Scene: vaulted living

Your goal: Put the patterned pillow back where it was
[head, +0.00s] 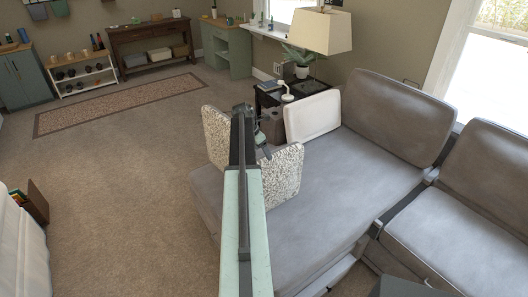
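A pillow with a speckled cream and grey pattern (284,174) stands upright at the left end of the grey sofa (345,185), just right of my arm. More of the same pattern (215,137) shows left of my arm. My arm hides the middle, so I cannot tell whether this is one pillow or two. My gripper (263,143) is at the far end of the arm, close to the patterned fabric. Its fingers are mostly hidden, and I cannot see whether they hold the pillow.
A plain white pillow (313,117) leans at the sofa's back left. Behind it, a dark side table (268,97) holds a lamp (322,31) and a plant (301,62). Open carpet (120,185) lies to the left, with a white piece of furniture (20,245) at the left edge.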

